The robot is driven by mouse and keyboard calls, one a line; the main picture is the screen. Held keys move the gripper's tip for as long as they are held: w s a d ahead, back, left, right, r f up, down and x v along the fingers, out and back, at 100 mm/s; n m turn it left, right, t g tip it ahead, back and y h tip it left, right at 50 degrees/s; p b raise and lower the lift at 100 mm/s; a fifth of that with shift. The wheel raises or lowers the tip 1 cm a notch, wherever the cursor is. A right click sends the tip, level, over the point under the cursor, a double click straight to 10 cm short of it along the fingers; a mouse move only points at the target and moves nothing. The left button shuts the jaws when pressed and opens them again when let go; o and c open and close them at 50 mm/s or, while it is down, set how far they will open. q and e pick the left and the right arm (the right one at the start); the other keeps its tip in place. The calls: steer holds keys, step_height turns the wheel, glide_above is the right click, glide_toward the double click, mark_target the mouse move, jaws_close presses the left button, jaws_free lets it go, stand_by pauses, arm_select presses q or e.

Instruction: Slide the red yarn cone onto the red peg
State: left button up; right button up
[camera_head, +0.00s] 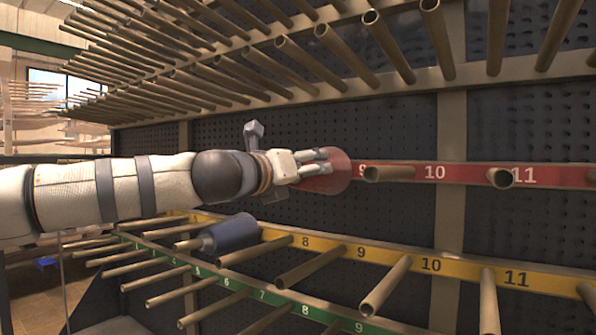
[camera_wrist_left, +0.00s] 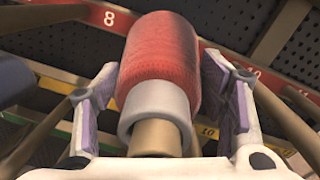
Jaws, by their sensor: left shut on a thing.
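The red yarn cone (camera_wrist_left: 160,50) fills the middle of the left wrist view, with its grey core (camera_wrist_left: 157,103) toward the camera. A tan tube end (camera_wrist_left: 155,137) shows at the mouth of the core, and the core surrounds it. In the head view the red cone (camera_head: 338,172) shows as a red round shape against the red rail (camera_head: 462,174), partly hidden by my fingers. My left gripper (camera_head: 318,162) is shut on the cone, with a finger on each side of it. My right gripper is not in view.
A blue yarn cone (camera_head: 232,234) sits on a peg of the yellow rail (camera_head: 400,258), below my left arm. Bare tan pegs stick out right of the gripper (camera_head: 392,173) and in rows above. A green rail (camera_head: 330,316) lies lower down.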

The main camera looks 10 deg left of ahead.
arm_select(q)
steer(key=shift+w, duration=0.25)
steer(key=o, duration=1.6)
steer(key=shift+f, duration=0.1)
steer(key=v, duration=1.2)
